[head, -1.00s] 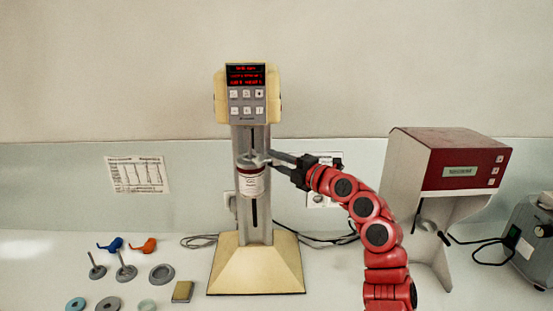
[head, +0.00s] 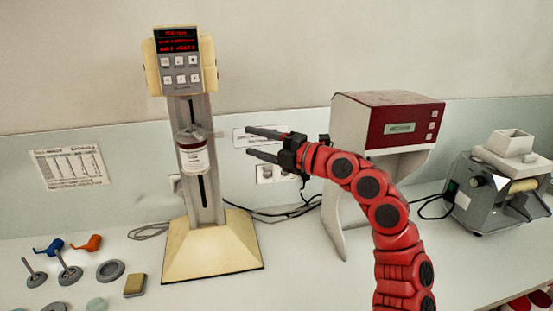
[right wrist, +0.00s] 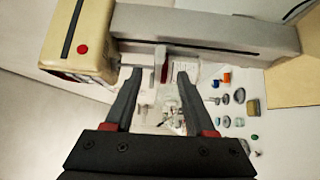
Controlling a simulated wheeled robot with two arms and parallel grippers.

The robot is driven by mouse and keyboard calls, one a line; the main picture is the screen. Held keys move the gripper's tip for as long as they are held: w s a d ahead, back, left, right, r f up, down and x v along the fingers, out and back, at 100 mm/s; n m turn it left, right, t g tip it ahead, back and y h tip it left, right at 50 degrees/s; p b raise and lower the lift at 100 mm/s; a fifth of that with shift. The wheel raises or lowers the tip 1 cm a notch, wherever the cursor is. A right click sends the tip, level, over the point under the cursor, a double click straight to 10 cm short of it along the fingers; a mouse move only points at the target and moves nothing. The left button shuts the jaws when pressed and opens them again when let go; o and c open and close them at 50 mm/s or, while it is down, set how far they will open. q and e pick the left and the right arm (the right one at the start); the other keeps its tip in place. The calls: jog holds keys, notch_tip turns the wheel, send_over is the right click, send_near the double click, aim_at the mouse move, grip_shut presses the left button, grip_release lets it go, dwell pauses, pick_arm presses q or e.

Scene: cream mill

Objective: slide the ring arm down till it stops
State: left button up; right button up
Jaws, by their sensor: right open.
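The ring arm (head: 190,134) is a pale grey clamp high on the slotted grey column (head: 206,200), a little below the display head. It holds a white jar with a dark red band (head: 194,157). The column's dark slot shows below the jar. My right gripper (head: 249,141) is open and empty to the right of the ring arm, with a gap between them. In the right wrist view, the open fingers (right wrist: 160,78) point toward a pale clamp part (right wrist: 145,59) at the column. My left gripper is not in view.
The mill's display head (head: 178,62) tops the column above a cream base (head: 212,247). A red-topped machine (head: 388,120) and a grey mill (head: 492,195) stand to the right. Several small parts, a grey ring (head: 111,271) among them, lie at left.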

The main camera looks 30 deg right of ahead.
jog(key=shift+b+v, duration=0.7)
jog(key=shift+v, duration=2.25)
